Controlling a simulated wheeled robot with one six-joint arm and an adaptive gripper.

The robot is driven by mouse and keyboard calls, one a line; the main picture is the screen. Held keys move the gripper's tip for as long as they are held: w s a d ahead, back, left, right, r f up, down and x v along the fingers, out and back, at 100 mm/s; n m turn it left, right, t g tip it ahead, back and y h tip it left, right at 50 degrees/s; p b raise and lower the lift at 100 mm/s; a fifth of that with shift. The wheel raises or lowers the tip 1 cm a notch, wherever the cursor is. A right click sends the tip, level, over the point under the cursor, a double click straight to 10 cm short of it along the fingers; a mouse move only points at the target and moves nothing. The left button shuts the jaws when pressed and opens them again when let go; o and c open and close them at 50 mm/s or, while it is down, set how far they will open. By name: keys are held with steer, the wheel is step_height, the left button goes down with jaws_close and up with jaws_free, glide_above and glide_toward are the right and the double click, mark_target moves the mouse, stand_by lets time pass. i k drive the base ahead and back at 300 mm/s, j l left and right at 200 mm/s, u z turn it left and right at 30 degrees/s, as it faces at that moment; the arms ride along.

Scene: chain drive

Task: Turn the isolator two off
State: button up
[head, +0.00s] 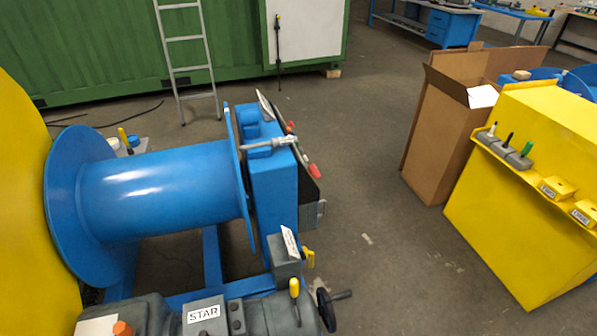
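My gripper is not in this view, and neither is my arm. No part is readably marked as isolator two. A grey box (286,268) with a tilted white label (290,243) stands beside the blue drum's frame, and a yellow handle (308,257) shows on its right side. The label is too small to read. On the shelf of the yellow cabinet at right sit two small yellow boxes, one (557,188) behind the other (585,213), with labels too small to read surely. I cannot tell which of these is the isolator.
The blue drum (160,188) and its blue end housing (272,180) fill the left. A yellow-knobbed lever (294,290) and black handwheel (327,308) stand at the bottom. A cardboard box (440,130) stands beside the yellow cabinet (505,225). The floor between is clear.

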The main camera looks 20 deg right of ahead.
mark_target(315, 172)
steer(key=l+u, duration=0.15)
steer(key=l, duration=1.25)
steer(key=l+u, duration=0.2)
steer(key=l, duration=0.35)
steer(key=k+l+u, duration=0.15)
steer(key=l, duration=0.4)
steer(key=i+l+u, duration=0.1)
steer(key=i+l, duration=0.65)
steer(key=i, duration=0.2)
steer(key=i+l, duration=0.8)
steer(key=i, duration=0.15)
steer(key=j+u, duration=0.05)
